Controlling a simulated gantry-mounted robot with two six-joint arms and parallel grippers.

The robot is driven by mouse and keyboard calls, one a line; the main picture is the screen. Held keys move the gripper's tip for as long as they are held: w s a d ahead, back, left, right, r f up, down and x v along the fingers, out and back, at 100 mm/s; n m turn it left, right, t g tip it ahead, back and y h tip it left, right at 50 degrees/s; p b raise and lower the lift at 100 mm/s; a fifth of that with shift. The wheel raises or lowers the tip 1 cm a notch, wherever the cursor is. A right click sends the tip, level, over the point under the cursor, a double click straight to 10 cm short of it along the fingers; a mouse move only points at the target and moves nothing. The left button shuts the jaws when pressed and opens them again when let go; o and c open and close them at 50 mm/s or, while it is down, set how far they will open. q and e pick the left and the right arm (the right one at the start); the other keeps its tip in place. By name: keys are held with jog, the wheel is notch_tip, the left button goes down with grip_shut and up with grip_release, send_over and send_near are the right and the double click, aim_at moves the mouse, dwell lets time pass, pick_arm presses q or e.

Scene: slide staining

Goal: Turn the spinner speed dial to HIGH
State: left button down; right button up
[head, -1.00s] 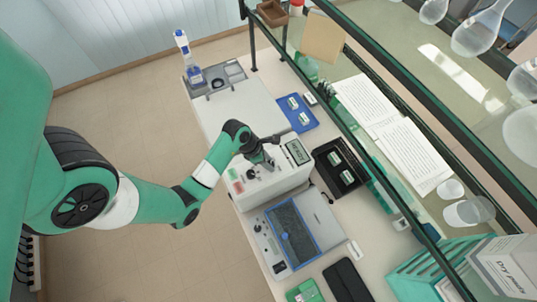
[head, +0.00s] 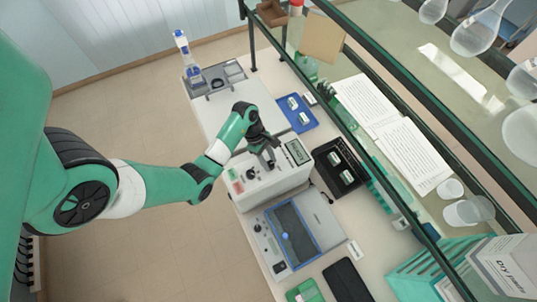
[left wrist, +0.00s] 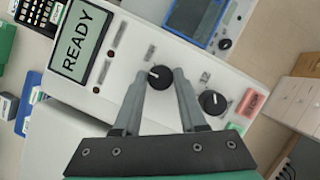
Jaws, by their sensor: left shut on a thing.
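The white spinner (head: 285,183) stands on the bench. Its display (left wrist: 82,41) reads READY in the left wrist view. Its front panel has two black dials with white pointer marks. One dial (left wrist: 159,77) lies between the fingertips of my left gripper (left wrist: 161,76), which is shut on it. The other dial (left wrist: 213,102) stands free beside the right finger. The small markings by the dials are too small to read. In the head view my left gripper (head: 268,158) reaches down onto the panel and its tips hide the held dial. My right gripper is not in view.
A red button (left wrist: 251,102) and a green button sit beside the free dial. A device with a blue-framed window (head: 290,232) stands close in front. A blue slide tray (head: 297,113) and a black slide tray (head: 338,167) lie behind. A glass shelf overhangs the right side.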

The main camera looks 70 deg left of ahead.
pick_arm(q)
jog(key=m+g, duration=0.1)
jog(key=m, duration=0.2)
jog(key=shift+w+m+h, duration=0.15)
jog(key=shift+m+h, duration=0.15)
jog(key=shift+m, duration=0.1)
jog(key=shift+m+g+b, duration=0.4)
jog(key=shift+m+g, duration=0.5)
jog(key=shift+m, duration=0.9)
jog(key=shift+c, duration=2.3)
grip_release()
jog(key=shift+w, duration=0.1)
